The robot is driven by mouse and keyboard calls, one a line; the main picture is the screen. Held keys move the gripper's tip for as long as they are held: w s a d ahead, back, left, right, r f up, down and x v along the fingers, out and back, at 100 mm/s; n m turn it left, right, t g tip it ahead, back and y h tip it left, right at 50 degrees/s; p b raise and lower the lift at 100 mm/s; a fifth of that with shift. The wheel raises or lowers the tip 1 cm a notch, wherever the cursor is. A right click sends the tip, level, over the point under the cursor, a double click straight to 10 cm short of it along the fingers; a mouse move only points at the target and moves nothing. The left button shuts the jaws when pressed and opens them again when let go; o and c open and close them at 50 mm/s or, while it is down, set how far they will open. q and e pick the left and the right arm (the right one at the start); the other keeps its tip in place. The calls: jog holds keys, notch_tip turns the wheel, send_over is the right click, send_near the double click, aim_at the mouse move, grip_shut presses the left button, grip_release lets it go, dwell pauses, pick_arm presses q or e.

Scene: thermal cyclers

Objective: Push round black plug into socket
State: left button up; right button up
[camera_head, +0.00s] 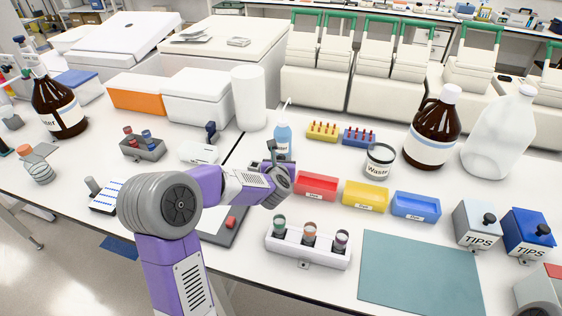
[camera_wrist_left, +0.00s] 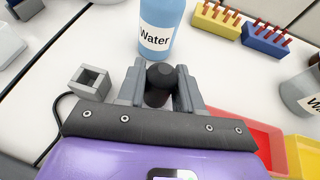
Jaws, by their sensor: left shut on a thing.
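My left gripper (camera_head: 272,152) is in front of the Water bottle in the head view, low over the white bench. In the left wrist view my left gripper (camera_wrist_left: 160,85) is shut on the round black plug (camera_wrist_left: 160,76), whose rounded top shows between the fingers. The plug's lower part is hidden. A grey square block with a square opening (camera_wrist_left: 90,81), possibly the socket, is left of the fingers and apart from the plug. A black cable (camera_wrist_left: 58,108) curves near it. My right gripper is not in view.
The Water bottle (camera_head: 283,140) stands just beyond the gripper. Red (camera_head: 316,187), yellow (camera_head: 366,195) and blue (camera_head: 415,206) trays lie to the right. A white rack with several capped vials (camera_head: 307,248) is nearer. A teal mat (camera_head: 420,275) lies clear at front right.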

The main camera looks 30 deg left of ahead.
pick_arm(q)
jog(key=shift+f+b, duration=0.35)
jog(key=shift+b, duration=0.05)
jog(key=o, duration=0.8)
jog(key=shift+p+v, duration=0.35)
jog(key=shift+v, duration=3.45)
